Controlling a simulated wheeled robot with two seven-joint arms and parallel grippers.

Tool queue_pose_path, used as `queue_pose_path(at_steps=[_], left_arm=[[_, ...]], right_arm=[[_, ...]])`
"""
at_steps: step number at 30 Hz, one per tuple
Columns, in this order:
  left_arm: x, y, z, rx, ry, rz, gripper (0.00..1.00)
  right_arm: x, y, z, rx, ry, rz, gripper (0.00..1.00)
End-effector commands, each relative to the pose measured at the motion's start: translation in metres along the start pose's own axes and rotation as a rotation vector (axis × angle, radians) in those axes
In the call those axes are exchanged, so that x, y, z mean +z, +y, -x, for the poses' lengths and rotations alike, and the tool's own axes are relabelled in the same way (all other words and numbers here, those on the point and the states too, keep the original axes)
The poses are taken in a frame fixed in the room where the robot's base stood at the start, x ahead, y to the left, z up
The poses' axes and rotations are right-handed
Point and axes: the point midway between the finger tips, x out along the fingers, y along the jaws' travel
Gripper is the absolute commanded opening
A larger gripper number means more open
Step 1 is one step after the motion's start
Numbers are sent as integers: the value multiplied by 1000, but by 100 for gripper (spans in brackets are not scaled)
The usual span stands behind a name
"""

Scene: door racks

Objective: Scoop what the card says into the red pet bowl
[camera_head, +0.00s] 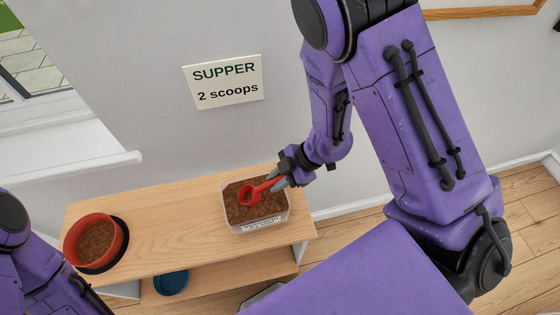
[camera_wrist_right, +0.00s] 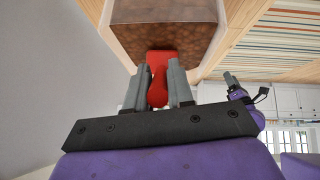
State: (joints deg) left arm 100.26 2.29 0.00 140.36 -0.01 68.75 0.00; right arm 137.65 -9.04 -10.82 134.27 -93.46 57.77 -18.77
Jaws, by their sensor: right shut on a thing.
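The card (camera_head: 224,82) on the wall reads "SUPPER 2 scoops". The red pet bowl (camera_head: 74,240) stands on a dark mat at the left end of the wooden bench and has brown kibble in it. A clear tub (camera_head: 285,218) of brown kibble (camera_head: 236,211) stands at the bench's right end. My right gripper (camera_head: 277,183) is shut on the handle of a red scoop (camera_head: 250,193), whose head is over or in the kibble. In the right wrist view, the gripper (camera_wrist_right: 158,82) holds the scoop (camera_wrist_right: 158,62) between its fingers. My left gripper is out of view.
The bench top (camera_head: 165,225) is clear between bowl and tub. A blue bowl (camera_head: 171,282) is on the lower shelf. The wall is close behind, with a window sill (camera_head: 80,165) at left.

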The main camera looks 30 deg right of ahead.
Motion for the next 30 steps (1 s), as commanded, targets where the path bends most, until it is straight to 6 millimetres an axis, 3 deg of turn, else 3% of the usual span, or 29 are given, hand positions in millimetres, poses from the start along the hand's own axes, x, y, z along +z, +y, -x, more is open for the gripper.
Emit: queue_pose_path(at_steps=[2,8,19,21,30], left_arm=[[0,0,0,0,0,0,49],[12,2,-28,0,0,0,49],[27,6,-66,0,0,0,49],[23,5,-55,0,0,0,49],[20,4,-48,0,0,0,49]], right_arm=[[8,-2,-6,3,15,-8,0],[31,-7,-23,12,47,-7,0],[3,-4,-56,42,213,-16,0],[6,-3,-41,39,191,-15,0],[29,-6,-16,28,130,-11,0]])
